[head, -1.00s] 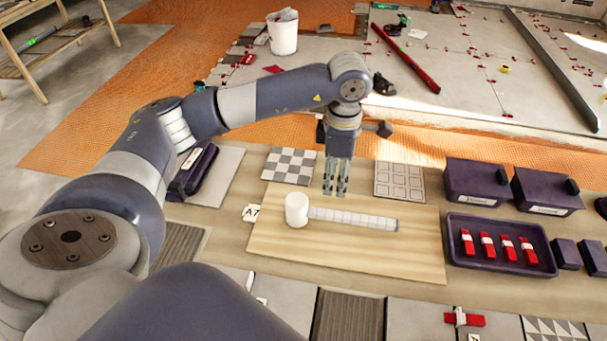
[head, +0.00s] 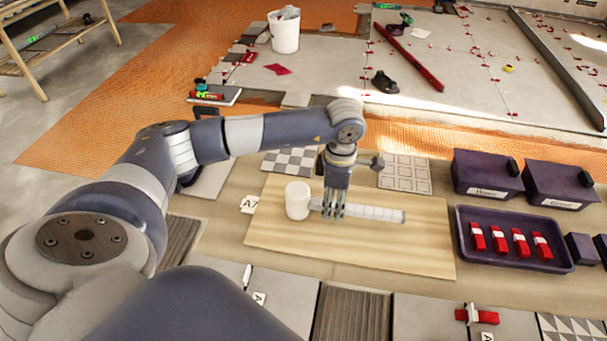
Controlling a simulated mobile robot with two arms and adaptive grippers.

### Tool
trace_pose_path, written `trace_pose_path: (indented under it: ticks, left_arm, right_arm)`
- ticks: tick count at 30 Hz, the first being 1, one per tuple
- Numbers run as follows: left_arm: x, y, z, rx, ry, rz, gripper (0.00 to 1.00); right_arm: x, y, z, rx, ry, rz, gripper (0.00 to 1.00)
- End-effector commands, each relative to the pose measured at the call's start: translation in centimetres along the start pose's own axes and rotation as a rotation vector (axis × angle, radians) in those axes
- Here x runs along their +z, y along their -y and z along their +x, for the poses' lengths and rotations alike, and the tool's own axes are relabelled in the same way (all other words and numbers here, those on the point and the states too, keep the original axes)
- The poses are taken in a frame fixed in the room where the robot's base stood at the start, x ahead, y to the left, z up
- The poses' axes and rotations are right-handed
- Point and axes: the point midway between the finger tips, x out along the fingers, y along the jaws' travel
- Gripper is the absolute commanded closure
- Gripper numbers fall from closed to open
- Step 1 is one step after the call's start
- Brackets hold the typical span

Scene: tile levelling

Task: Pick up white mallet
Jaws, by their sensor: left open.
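The white mallet (head: 297,200) lies on a light wooden board in the head view. Its round head is at the left and its white, banded handle (head: 378,213) points right. My left gripper (head: 333,211) points down over the handle, just right of the mallet head. Its fingers are open and overlap the handle in the picture. I cannot tell whether they touch it. My right gripper is not in view.
The wooden board (head: 420,262) has bare room in front of the mallet. A dark tray (head: 512,264) with several red-and-white pieces stands at the right, with dark bins (head: 487,173) behind it. Checkered (head: 288,161) and square-patterned (head: 405,174) tiles lie behind the board.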

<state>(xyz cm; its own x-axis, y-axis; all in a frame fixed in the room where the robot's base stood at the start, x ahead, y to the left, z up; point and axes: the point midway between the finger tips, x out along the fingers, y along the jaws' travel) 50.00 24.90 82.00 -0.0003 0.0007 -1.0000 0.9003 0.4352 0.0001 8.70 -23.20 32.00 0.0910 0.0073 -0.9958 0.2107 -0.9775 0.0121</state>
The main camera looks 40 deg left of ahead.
Motion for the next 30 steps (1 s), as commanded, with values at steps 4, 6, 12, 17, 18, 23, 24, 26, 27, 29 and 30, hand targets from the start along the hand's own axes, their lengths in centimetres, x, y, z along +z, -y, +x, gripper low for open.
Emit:
trace_pose_path:
  ticks: [4, 6, 12, 17, 18, 23, 24, 26, 27, 29, 30]
  left_arm:
    - [-0.1, -0.1, 2.2, -0.002, -0.001, 0.000, 0.57]
    - [-0.1, -0.1, 2.9, -0.003, -0.001, 0.000, 0.57]
    - [0.0, -0.1, 3.3, 0.000, 0.001, 0.001, 0.57]
    - [-0.1, -0.1, 3.3, 0.000, 0.000, 0.001, 0.73]
    - [-0.1, -0.1, 3.3, 0.000, 0.000, 0.001, 0.82]
    - [-0.1, -0.2, 3.3, 0.000, 0.000, 0.000, 1.00]
    - [-0.1, -0.2, 3.3, 0.000, 0.000, 0.000, 1.00]
    - [-0.1, -0.2, 3.2, 0.001, 0.001, 0.000, 1.00]
    - [-0.1, -0.2, 3.2, 0.001, 0.001, 0.000, 1.00]
    - [-0.1, -0.2, 3.2, 0.001, 0.001, 0.000, 1.00]
    - [-0.1, -0.2, 3.2, 0.001, 0.001, 0.000, 1.00]
  right_arm:
    - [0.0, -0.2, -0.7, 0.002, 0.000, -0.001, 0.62]
    - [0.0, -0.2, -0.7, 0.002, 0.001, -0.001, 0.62]
    - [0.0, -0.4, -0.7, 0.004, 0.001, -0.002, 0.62]
    - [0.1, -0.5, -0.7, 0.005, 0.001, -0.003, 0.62]
    - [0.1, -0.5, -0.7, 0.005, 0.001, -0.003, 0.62]
    - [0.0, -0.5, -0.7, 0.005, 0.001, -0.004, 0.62]
    - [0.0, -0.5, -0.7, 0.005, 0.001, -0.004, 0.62]
    - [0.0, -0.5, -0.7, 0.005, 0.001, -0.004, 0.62]
    - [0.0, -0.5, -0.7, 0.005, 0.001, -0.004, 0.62]
    - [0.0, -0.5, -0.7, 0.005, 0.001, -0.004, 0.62]
    - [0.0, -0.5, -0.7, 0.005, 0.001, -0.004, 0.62]
